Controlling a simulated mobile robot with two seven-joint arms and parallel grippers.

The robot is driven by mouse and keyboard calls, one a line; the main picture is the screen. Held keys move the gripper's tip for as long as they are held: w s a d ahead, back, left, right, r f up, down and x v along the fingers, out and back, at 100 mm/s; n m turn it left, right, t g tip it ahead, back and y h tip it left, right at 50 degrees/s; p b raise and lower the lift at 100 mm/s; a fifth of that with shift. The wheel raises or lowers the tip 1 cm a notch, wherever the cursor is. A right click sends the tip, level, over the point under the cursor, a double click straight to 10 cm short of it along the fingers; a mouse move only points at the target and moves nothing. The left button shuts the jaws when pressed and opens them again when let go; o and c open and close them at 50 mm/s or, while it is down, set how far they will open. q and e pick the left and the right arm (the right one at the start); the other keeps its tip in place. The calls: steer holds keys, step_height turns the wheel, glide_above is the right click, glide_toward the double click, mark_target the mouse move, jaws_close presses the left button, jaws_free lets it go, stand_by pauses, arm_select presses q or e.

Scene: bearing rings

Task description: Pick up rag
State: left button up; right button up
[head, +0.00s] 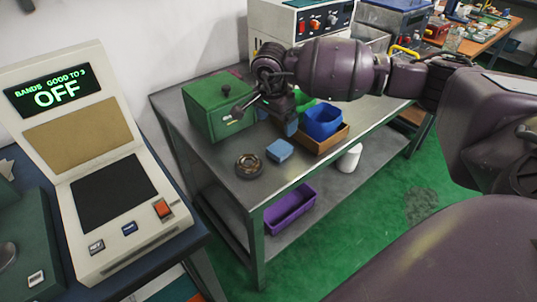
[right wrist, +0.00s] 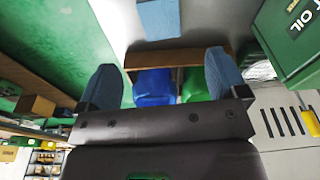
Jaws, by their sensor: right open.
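The rag is a small folded light-blue cloth (head: 279,150) lying flat on the metal bench, near its front edge. It also shows at the top of the right wrist view (right wrist: 158,18), beyond the fingertips. My right gripper (head: 277,121) is above the bench, a little behind the rag in the head view. In the right wrist view its two blue-padded fingers (right wrist: 163,82) are spread wide, with nothing held between them. The rag is apart from the fingers. My left gripper is not in view.
A dark bearing ring (head: 249,165) lies left of the rag. A green box (head: 213,104) stands behind. A wooden tray (head: 329,143) with a blue bin (head: 322,122) and a green bin is on the right. A purple bin (head: 290,209) is on the lower shelf.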

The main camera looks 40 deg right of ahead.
glide_above(280, 148)
steer(key=f, duration=0.5)
steer(key=shift+a+b, duration=0.4)
steer(key=shift+f, duration=0.4)
steer(key=f, duration=0.3)
steer(key=f+b, duration=0.1)
steer(key=f, duration=0.1)
steer(key=shift+w+d, duration=0.1)
steer(key=shift+d, duration=0.3)
steer(key=shift+r, duration=0.1)
steer(key=c, duration=1)
step_height(280, 148, up, 20)
steer(key=p, duration=0.2)
steer(key=shift+p, duration=0.35)
